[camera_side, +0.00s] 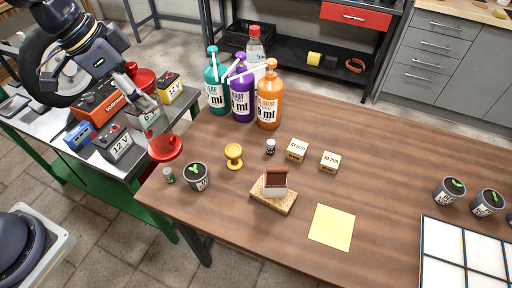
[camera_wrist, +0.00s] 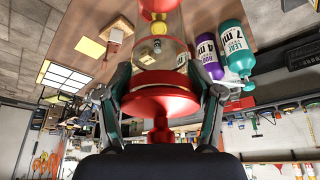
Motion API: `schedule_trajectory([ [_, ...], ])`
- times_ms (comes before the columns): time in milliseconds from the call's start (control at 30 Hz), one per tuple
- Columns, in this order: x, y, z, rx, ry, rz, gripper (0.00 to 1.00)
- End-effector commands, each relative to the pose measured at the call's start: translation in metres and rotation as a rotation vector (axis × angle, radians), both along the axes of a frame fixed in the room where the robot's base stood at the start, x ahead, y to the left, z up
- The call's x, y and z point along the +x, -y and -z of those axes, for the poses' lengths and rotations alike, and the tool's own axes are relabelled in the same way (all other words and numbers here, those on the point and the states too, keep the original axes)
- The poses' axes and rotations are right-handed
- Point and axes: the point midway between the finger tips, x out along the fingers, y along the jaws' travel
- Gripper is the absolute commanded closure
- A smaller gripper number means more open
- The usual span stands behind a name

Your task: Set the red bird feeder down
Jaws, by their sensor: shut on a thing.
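The red bird feeder (camera_side: 165,149) has a clear tube between a red cap and a red dish. My gripper (camera_side: 147,100) is shut on it in the side view, with the feeder hanging tilted, dish end lower. The dish appears over the left end of the wooden table (camera_side: 385,165); I cannot tell whether it touches. In the wrist view the feeder's red cap (camera_wrist: 160,101) fills the space between the two fingers of my gripper (camera_wrist: 162,92), with the clear tube beyond it.
Teal, purple and orange (camera_side: 268,98) pump bottles stand behind. Batteries (camera_side: 115,145) crowd the left bench. A yellow sheet (camera_side: 332,227) lies flat on the table.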

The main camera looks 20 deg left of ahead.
Motion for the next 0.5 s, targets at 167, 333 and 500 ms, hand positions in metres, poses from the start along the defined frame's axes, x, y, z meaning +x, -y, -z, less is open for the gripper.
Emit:
schedule_trajectory([
  [167,0.011,0.039,-0.007,-0.001,0.0,0.134,1.0],
  [333,0.014,0.084,-0.01,-0.002,-0.002,0.275,1.0],
  [500,0.007,0.137,-0.009,-0.001,-0.003,0.428,1.0],
])
